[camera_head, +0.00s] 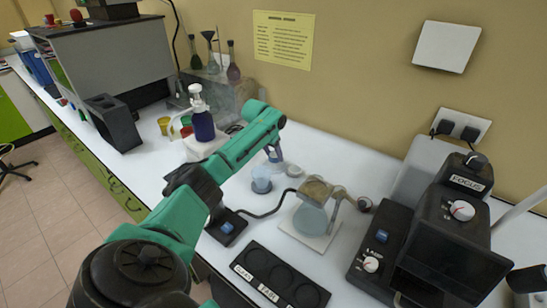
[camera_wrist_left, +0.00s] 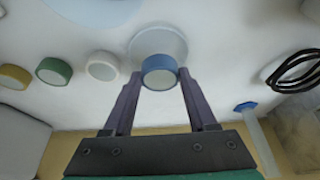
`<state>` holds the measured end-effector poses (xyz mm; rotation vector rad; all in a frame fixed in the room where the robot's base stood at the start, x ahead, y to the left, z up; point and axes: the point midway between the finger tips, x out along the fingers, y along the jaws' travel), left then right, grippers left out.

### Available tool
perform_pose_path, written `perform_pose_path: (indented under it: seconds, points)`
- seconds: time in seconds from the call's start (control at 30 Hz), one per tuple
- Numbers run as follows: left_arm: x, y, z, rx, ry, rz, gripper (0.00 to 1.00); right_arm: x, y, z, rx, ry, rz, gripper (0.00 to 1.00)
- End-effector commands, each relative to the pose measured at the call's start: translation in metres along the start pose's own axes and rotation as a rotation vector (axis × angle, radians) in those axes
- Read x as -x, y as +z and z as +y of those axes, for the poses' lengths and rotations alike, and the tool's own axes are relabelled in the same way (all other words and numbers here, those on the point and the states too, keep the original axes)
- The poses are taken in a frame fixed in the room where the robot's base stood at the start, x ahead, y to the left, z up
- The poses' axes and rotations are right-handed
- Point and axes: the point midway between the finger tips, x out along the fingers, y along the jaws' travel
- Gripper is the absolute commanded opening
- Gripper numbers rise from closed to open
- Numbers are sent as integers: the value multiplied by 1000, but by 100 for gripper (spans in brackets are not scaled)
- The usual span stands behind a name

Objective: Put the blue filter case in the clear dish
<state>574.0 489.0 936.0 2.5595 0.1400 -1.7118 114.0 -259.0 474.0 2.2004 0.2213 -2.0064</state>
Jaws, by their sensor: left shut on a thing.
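My left gripper (camera_head: 273,154) points down over the table. In the left wrist view its fingers are closed on the sides of the round blue filter case (camera_wrist_left: 159,72). The clear dish (camera_wrist_left: 158,42) is a pale see-through disc just beyond the case; the case overlaps its near edge in that view. I cannot tell how high the case is above the table. In the head view a pale bluish round vessel (camera_head: 262,183), likely the dish, stands just in front of the gripper. The case is hard to make out there. My right gripper is not in view.
White (camera_wrist_left: 102,66), green (camera_wrist_left: 53,71) and yellow (camera_wrist_left: 14,76) cases line up beside the gripper. A beaker (camera_head: 310,217) stands on a plate to the right. A black three-well tray (camera_head: 247,277) lies in front. A blue-footed clear cylinder (camera_wrist_left: 262,145) is near the wall.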

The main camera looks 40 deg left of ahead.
Motion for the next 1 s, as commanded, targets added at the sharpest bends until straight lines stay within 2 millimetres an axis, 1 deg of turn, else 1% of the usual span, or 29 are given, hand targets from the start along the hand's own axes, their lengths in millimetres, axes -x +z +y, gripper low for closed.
perform_pose_path:
  seconds: [0.03, 0.13, 0.47, 0.5, 0.53, 0.57, 0.83, 0.93, 1.0]
  points:
    - [-9, 4, 1, -1, 2, -4, 0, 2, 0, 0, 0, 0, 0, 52]
    - [-22, 9, 0, 0, 1, -2, 0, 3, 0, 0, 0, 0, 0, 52]
    - [-26, 11, 0, 0, 1, 0, 0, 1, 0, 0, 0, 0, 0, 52]
    - [-25, 10, 0, 0, 1, 0, 73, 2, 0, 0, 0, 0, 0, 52]
    - [-25, 10, 0, 0, 1, 0, 84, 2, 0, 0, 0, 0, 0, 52]
    - [-25, 10, 0, -1, 1, 0, 88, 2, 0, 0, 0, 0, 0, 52]
    - [-24, 10, 0, -1, 0, -1, 88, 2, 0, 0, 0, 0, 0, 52]
    - [-18, 9, 0, -2, 1, 0, 88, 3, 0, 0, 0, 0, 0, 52]
    - [-9, 9, 0, -2, 2, 0, 88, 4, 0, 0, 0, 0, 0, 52]
